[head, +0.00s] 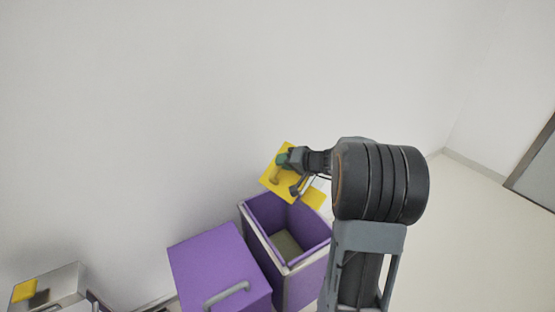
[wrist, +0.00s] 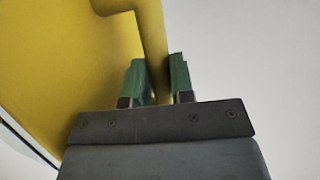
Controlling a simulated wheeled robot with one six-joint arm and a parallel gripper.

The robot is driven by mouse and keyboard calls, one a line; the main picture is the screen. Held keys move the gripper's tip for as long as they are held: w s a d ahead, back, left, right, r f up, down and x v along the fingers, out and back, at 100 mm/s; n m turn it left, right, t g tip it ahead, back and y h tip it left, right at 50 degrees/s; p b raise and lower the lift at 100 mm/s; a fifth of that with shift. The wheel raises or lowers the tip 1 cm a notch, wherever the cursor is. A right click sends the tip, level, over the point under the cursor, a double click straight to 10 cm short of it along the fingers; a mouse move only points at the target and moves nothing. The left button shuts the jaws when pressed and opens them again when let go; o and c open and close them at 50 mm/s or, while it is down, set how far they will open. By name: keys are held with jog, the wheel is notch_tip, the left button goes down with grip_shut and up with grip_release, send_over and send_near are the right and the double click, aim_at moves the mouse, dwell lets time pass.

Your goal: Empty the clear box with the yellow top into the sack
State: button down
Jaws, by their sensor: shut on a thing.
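The box's yellow top (head: 268,178) is held up and tilted above the back of an open purple-lined bin (head: 306,283). Its yellow handle (wrist: 152,40) runs between the green fingers of my gripper (head: 284,160). In the wrist view my gripper (wrist: 158,80) is shut on that handle, with the yellow face to the left. A second yellow piece (head: 314,198) shows lower right of the top. The clear walls are hard to make out against the pale wall. I see no separate sack; the open bin has purple inner walls and a dull beige bottom.
A closed bin with a purple lid (head: 208,257) and grey handle stands left of the open one. A metal box (head: 65,285) with a yellow patch is at the lower left. A white wall rises behind. The floor at right (head: 470,230) is clear.

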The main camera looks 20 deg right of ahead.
jog(key=w+d+r+m+p, duration=0.1)
jog(key=r+m+p, duration=0.1)
jog(key=w+d+r+m+t+p, duration=0.1)
jog(key=d+r+m+p, duration=0.1)
jog(key=w+d+r+m+t+h+p, duration=0.1)
jog(key=r+m+p, duration=0.1)
jog(key=r, duration=0.1)
jog(key=shift+d+m+p, duration=0.15)
jog(key=shift+m+p, duration=0.15)
jog(key=shift+p, duration=0.05)
jog(key=shift+w+r+m, duration=0.2)
jog(key=shift+m, duration=0.4)
jog(key=shift+r+m+t, duration=0.15)
jog(key=shift+m+t, duration=0.25)
jog(key=shift+m, duration=0.4)
jog(key=shift+r, duration=0.1)
